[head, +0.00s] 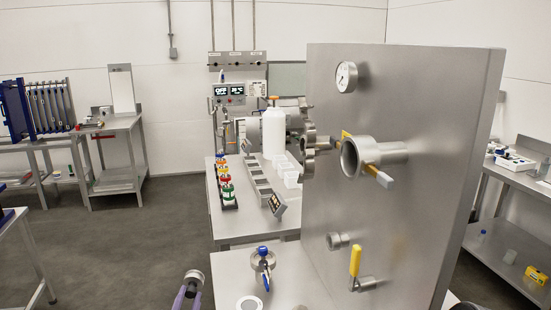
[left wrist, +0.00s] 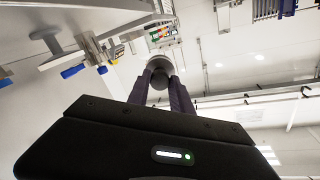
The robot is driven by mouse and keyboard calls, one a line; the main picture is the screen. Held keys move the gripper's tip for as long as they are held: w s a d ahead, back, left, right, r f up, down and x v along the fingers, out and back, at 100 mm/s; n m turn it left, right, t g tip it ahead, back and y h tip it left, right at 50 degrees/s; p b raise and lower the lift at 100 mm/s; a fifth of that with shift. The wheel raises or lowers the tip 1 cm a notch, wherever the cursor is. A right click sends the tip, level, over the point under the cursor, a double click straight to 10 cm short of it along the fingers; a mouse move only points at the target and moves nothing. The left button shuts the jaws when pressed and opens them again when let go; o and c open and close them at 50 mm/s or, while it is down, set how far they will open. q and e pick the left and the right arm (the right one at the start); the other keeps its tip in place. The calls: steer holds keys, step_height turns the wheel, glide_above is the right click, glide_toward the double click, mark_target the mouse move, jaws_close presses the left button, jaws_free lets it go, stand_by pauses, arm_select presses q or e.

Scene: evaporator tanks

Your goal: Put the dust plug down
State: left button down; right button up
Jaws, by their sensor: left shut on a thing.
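My left gripper (head: 190,289) is at the bottom edge of the head view, its purple fingers shut on the dust plug (head: 194,276), a small round grey metal piece with a pale face. In the left wrist view the two fingers (left wrist: 160,82) close on the plug (left wrist: 159,66) from both sides. The plug is held up in the air, left of the front steel bench (head: 232,265) and apart from it. My right gripper does not show clearly in either view.
A tall steel panel (head: 400,190) with a gauge, an open pipe port (head: 352,158) and yellow-handled valves stands on the right. A clamped fitting with a blue valve (head: 263,260) and a white ring (head: 249,303) lie on the front bench. Bare bench shows between them.

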arm_select(q)
steer(key=shift+s+d+f+h, duration=0.25)
steer(key=shift+d+f+h, duration=0.05)
steer(key=shift+d+f, duration=0.6)
steer(key=shift+a, duration=0.15)
